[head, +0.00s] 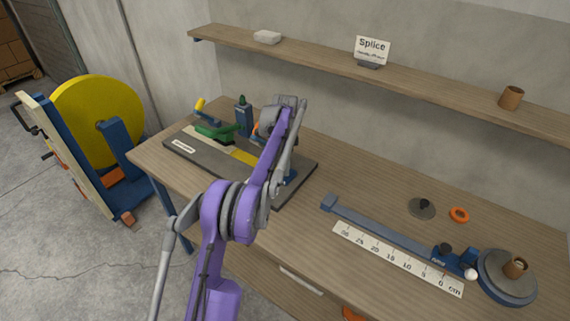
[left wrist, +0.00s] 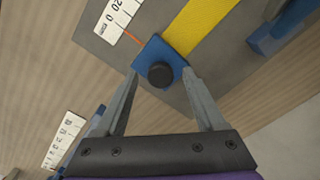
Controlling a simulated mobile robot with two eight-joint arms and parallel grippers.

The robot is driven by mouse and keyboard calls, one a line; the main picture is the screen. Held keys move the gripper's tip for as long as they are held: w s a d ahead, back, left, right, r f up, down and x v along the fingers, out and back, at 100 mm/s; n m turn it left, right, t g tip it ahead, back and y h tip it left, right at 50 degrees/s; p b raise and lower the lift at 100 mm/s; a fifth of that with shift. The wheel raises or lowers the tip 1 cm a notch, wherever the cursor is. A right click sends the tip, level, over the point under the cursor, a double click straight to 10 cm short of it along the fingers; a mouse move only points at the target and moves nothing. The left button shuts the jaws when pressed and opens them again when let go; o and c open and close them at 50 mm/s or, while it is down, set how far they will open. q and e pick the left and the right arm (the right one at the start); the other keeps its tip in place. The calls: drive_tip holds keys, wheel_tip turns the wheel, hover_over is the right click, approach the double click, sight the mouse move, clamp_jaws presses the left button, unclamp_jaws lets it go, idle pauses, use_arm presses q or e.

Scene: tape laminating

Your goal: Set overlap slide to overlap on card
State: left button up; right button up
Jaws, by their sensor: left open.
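The overlap slide (left wrist: 174,51) is a blue block with a round black knob (left wrist: 160,74), seen in the left wrist view on a dark grey plate. A thin orange pointer reaches from it toward a white scale (left wrist: 118,17). A yellow strip (left wrist: 207,22) runs away beyond it. My left gripper (left wrist: 160,77) is open, its fingers on either side of the slide; I cannot tell whether they touch it. In the head view my purple arm hides much of this area. The card (head: 373,49) stands on the shelf and reads "Splice"; its smaller line is unreadable.
The splicing plate (head: 212,164) carries green, blue and yellow parts. A long measuring rail (head: 385,227) with a centimetre scale and a round spool stand (head: 507,281) lie to the right on the bench. A yellow reel (head: 98,118) stands at the left.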

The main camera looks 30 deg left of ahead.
use_arm(q)
drive_tip(key=shift+f, duration=0.1)
clamp_jaws()
idle(0.3)
idle(1.1)
